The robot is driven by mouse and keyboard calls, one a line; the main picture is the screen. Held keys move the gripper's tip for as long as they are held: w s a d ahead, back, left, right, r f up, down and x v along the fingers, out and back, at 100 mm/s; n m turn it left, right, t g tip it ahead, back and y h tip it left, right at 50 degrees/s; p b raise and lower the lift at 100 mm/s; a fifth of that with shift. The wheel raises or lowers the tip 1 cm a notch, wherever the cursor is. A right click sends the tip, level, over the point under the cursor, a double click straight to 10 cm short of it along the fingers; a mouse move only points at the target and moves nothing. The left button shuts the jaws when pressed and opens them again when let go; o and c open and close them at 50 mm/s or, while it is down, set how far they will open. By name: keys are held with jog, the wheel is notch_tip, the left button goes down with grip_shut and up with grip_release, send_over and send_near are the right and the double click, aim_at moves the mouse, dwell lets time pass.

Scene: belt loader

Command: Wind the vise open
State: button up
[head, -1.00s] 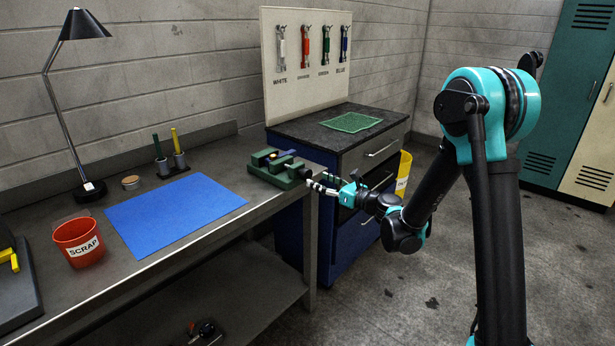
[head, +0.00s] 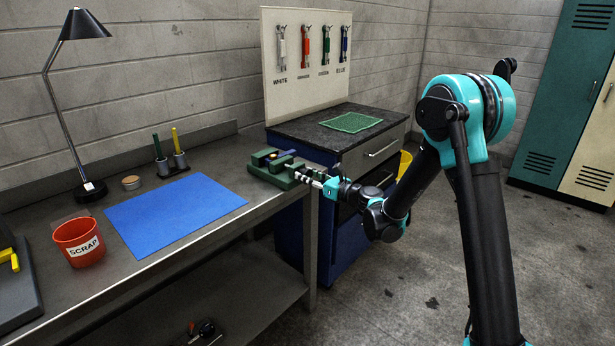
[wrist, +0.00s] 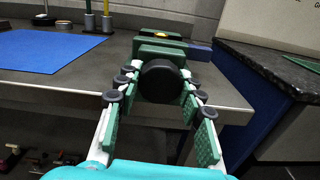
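The green vise (head: 268,172) sits at the right end of the workbench, with a blue and a yellow part on its top. In the wrist view the vise (wrist: 162,46) is straight ahead, its round black knob (wrist: 161,81) facing me. My gripper (head: 307,178) is at the knob end of the vise. In the wrist view my gripper (wrist: 160,78) has one finger on each side of the knob, the fingers apart and the tips level with it or slightly past it. Any contact between the pads and the knob is too fine to make out.
A blue mat (head: 175,211), a red SCRAP bin (head: 79,242), a lamp (head: 84,24) and pen holders (head: 171,163) stand on the bench. A blue cabinet (head: 335,225) with a dark top adjoins the bench on the right. Open floor lies farther right.

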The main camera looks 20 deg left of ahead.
jog(key=c, duration=0.5)
jog(key=shift+n, duration=0.3)
jog(key=n, duration=1.3)
jog(key=shift+n, duration=0.3)
jog(key=n, duration=0.5)
jog(key=shift+n, duration=2.4)
